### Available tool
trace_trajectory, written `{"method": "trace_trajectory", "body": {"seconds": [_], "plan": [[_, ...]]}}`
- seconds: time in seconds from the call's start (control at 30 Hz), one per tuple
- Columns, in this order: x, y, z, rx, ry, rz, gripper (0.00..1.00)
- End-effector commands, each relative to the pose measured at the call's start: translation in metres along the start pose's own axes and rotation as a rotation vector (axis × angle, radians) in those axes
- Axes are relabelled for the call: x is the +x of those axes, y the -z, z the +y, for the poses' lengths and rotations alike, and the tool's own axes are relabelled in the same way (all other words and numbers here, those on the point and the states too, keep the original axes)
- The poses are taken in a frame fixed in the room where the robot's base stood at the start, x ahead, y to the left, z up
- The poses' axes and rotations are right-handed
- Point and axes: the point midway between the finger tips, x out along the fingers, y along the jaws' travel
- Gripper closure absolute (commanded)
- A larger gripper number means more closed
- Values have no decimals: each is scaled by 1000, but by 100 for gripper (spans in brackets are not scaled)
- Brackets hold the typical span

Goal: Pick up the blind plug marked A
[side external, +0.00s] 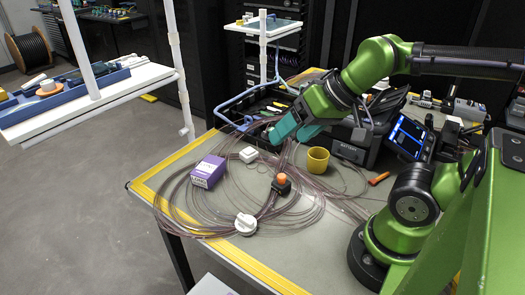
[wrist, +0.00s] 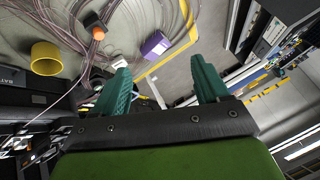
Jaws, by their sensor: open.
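My gripper (side external: 293,127) is open and empty, its teal fingers above the far side of the table, near the tool crate. The wrist view shows its fingers (wrist: 161,72) spread with nothing between them. I cannot read a letter A on any part, so I cannot tell which is the blind plug. A white round knobbed piece (side external: 245,224) lies at the table's front among coiled fibres. An orange-topped piece on a black base (side external: 281,183) stands mid-table; its orange top also shows in the wrist view (wrist: 95,27). A small white block (side external: 248,154) lies farther back.
A purple box (side external: 208,172) sits on the left of the fibre coils (side external: 177,205). A yellow cup (side external: 317,160) stands right of the coils. A tool crate (side external: 262,107) and black splicing equipment (side external: 360,140) stand behind. Yellow tape marks the table edge (side external: 222,252).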

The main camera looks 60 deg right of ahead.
Motion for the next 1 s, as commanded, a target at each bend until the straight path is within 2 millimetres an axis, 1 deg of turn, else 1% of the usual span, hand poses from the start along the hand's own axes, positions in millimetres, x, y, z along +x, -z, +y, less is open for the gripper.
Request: {"method": "trace_trajectory", "body": {"seconds": [0.13, 0.27, 0.4, 0.53, 0.67, 0.73, 0.77, 0.8, 0.87, 1.0], "plan": [[14, 2, 7, 25, -35, -53, 26], [36, 17, 21, 36, -112, -153, 26], [63, 35, 43, 3, -210, -297, 26], [84, 49, 64, -46, -281, -421, 26], [96, 60, 79, -99, -325, -511, 26], [97, 66, 83, -132, -338, -543, 26], [95, 68, 83, -150, -340, -546, 26], [93, 68, 83, -165, -340, -553, 26], [96, 63, 85, -172, -337, -565, 26], [116, 49, 94, -173, -336, -568, 26]]}}
